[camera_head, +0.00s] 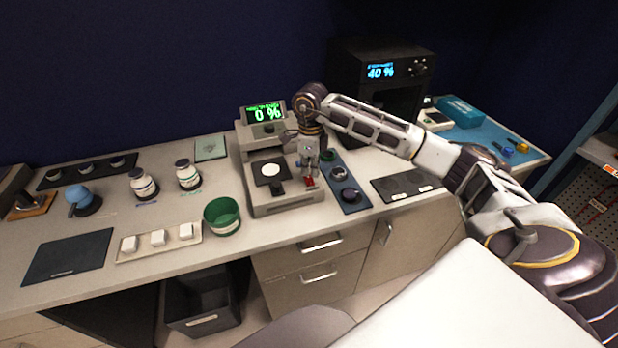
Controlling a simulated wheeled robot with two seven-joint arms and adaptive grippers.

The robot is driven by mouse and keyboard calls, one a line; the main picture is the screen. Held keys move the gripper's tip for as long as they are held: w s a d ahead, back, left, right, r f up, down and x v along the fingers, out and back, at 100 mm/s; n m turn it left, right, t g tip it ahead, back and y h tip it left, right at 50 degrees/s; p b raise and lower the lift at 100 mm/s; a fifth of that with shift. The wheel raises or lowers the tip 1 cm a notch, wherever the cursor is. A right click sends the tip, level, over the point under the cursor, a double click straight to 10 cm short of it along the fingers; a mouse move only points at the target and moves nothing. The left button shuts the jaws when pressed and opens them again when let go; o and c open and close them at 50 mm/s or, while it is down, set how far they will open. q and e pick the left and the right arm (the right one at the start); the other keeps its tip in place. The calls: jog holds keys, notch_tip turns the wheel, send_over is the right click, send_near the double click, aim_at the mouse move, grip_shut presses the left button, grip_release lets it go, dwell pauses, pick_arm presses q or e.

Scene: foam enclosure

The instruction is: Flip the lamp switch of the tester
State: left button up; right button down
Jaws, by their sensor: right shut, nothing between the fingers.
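The tester (285,200) is a beige-grey device on the counter, with a green display (265,112) reading 0 %. A black plate with a white disc (271,169) lies on its deck. A small red switch (309,182) shows at the right front of the deck. My right gripper (308,171) points down over the tester's right side, shut and empty, with its tips just above the red switch. I cannot tell whether they touch it. The gripper hides part of the tester's right side. My left gripper is not in view.
Right of the tester is a blue strip with round cups (350,195). Left of it are a green bowl (222,216), a tray with white blocks (158,238) and jars (188,175). A black machine reading 40 % (382,72) stands behind. My right arm spans the counter's right part.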

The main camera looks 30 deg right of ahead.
aim_at(310, 182)
jog(key=shift+r+p, duration=0.85)
jog(key=shift+r, duration=1)
